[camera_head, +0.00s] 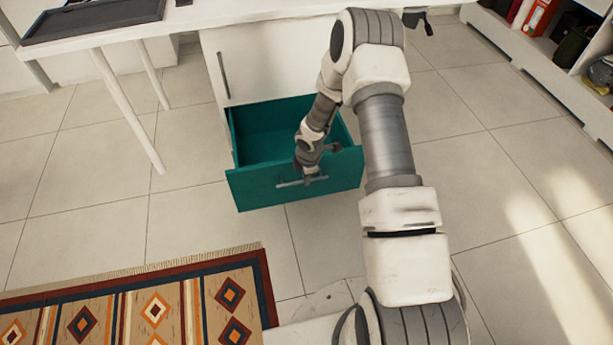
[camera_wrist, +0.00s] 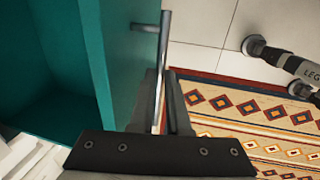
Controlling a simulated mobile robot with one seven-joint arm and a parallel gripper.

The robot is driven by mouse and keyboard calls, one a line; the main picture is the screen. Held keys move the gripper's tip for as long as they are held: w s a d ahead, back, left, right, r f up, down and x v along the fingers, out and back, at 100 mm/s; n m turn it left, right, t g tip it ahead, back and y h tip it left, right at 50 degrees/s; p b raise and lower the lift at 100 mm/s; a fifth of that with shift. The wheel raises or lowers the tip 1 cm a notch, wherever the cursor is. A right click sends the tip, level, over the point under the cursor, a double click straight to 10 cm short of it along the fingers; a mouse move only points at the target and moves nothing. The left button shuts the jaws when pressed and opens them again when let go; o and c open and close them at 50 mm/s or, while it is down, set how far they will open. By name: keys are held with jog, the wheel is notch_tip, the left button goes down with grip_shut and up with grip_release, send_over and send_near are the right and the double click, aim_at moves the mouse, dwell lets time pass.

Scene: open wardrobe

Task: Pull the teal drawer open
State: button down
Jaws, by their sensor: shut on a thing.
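The teal drawer (camera_head: 245,188) stands pulled well out below a white cabinet front, and its inside looks empty. A grey bar handle (camera_head: 288,184) is fixed across its front panel. My gripper (camera_head: 314,176) is at the handle, its fingers partly hidden by my wrist in the head view. In the wrist view my gripper (camera_wrist: 162,110) has its two dark fingers closed around the handle bar (camera_wrist: 165,45). The teal drawer front (camera_wrist: 128,50) is just left of the fingers there.
A white desk (camera_head: 180,22) with a dark tray (camera_head: 95,18) runs above the drawer. A patterned rug (camera_head: 150,305) lies on the tiled floor at the lower left. A shelf unit (camera_head: 540,65) stands at the right.

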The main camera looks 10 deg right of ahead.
jog(key=shift+s, duration=0.25)
dwell(0.3)
jog(key=c, duration=0.9)
grip_release()
jog(key=s+r+p, duration=0.1)
jog(key=r+p, duration=0.1)
jog(key=r, duration=0.3)
jog(key=s+r+p, duration=0.1)
jog(key=r, duration=0.5)
jog(key=s+r+p, duration=0.1)
jog(key=r+p, duration=0.1)
jog(key=r, duration=0.4)
jog(key=shift+s+p, duration=0.25)
jog(key=shift+p, duration=0.1)
jog(key=shift+r, duration=0.1)
